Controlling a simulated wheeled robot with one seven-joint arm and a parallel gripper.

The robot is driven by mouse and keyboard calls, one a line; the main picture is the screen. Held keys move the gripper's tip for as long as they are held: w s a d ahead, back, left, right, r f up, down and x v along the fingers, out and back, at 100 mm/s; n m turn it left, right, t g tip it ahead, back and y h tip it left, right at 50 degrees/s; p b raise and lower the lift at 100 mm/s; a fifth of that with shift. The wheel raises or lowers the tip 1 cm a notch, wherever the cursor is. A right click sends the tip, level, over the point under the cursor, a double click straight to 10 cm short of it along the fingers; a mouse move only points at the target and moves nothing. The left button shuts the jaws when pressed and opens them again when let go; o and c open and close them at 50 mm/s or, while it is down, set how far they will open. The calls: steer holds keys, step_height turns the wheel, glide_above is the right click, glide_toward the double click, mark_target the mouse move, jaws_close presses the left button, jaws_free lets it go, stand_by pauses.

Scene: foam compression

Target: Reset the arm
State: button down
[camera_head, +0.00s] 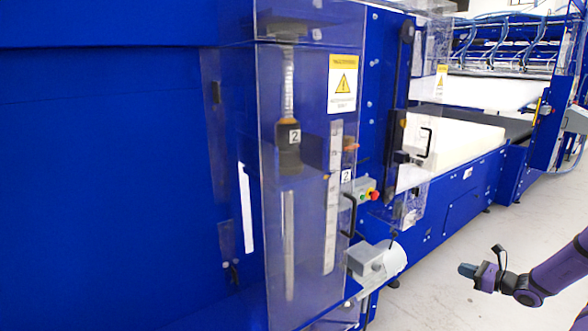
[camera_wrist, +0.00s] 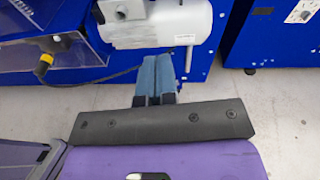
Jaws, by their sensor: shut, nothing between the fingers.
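My gripper (camera_head: 467,270) is at the lower right of the head view, at the end of my purple arm, which comes in from the right edge. It is held out over the grey floor, to the right of the blue machine (camera_head: 440,212). In the wrist view, the two blue-grey fingers of my gripper (camera_wrist: 156,62) lie side by side and are shut with nothing between them. Beyond the fingertips in that view is a light grey motor (camera_wrist: 160,22) on the machine. The motor also shows in the head view (camera_head: 377,258), left of my gripper and apart from it.
A clear guard box (camera_head: 310,200) with a warning sign (camera_head: 342,84) stands out from the machine. A white foam block (camera_head: 450,146) lies on the machine's bed. The floor (camera_head: 430,290) around my gripper is clear.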

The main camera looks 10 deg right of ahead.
steer(key=s+a+r+n+g, duration=0.1)
steer(key=a+r+n+g, duration=0.65)
steer(key=a+r, duration=0.7)
steer(key=s+a+r+n+g, duration=0.2)
steer(key=a+r+n+g, duration=0.2)
steer(key=a+r+n, duration=0.85)
steer(key=s+a+r+n+h, duration=0.4)
steer(key=s+a+r, duration=0.7)
steer(key=r, duration=0.1)
steer(key=s+a+r+n+t+h, duration=0.1)
steer(key=s+r+n, duration=0.1)
steer(key=s, duration=0.5)
steer(key=s+a+r+n+t+h, duration=0.1)
steer(key=s+a+r+n+h, duration=0.1)
steer(key=s, duration=0.5)
steer(key=shift+s+n, duration=0.4)
steer(key=shift+n, duration=0.5)
steer(key=shift+t, duration=0.25)
